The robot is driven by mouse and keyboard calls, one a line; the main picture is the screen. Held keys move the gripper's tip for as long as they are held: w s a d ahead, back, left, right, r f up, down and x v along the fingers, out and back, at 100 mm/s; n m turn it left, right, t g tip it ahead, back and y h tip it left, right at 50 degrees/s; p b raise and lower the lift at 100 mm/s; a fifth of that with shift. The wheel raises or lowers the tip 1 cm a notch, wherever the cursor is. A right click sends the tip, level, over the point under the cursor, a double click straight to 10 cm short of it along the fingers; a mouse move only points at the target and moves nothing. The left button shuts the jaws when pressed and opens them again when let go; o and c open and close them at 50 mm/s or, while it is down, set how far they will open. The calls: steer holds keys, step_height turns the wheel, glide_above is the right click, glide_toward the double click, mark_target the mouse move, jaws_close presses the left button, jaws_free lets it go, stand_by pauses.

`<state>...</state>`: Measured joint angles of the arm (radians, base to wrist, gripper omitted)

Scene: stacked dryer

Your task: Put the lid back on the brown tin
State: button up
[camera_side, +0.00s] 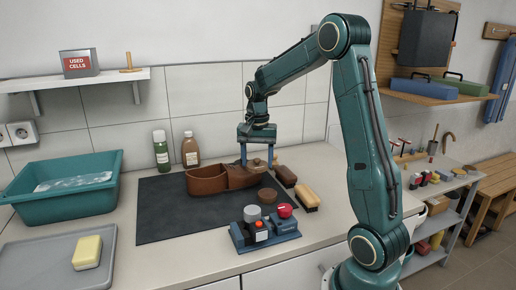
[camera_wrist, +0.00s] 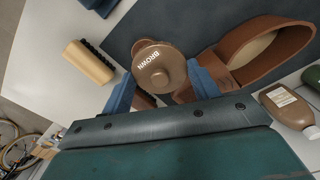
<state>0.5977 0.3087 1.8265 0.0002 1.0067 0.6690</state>
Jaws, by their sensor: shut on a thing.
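The brown tin (camera_side: 267,197) stands on the dark mat, below the lid and closer to the side camera. In the wrist view the lid covers most of what lies beneath it; a brown rim (camera_wrist: 143,44) shows past its upper edge.
A yellow brush (camera_side: 306,195) and a dark brown brush (camera_side: 286,176) lie right. Two bottles (camera_side: 190,150) stand behind. The mat's left part (camera_side: 160,215) is clear.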

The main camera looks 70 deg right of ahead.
mark_target(268, 193)
steer(key=s+d+f, duration=0.2)
steer(key=shift+s+d+f, duration=0.15)
steer(key=shift+s+f, duration=0.15)
steer(key=shift+f, duration=0.1)
steer(key=shift+f, duration=0.15)
steer(key=shift+f, duration=3.05)
steer(key=shift+f, duration=0.15)
stand_by(0.5)
steer(key=o, duration=1.3)
steer(key=shift+o, duration=0.2)
steer(key=shift+r, duration=0.2)
steer(key=shift+r, duration=3.3)
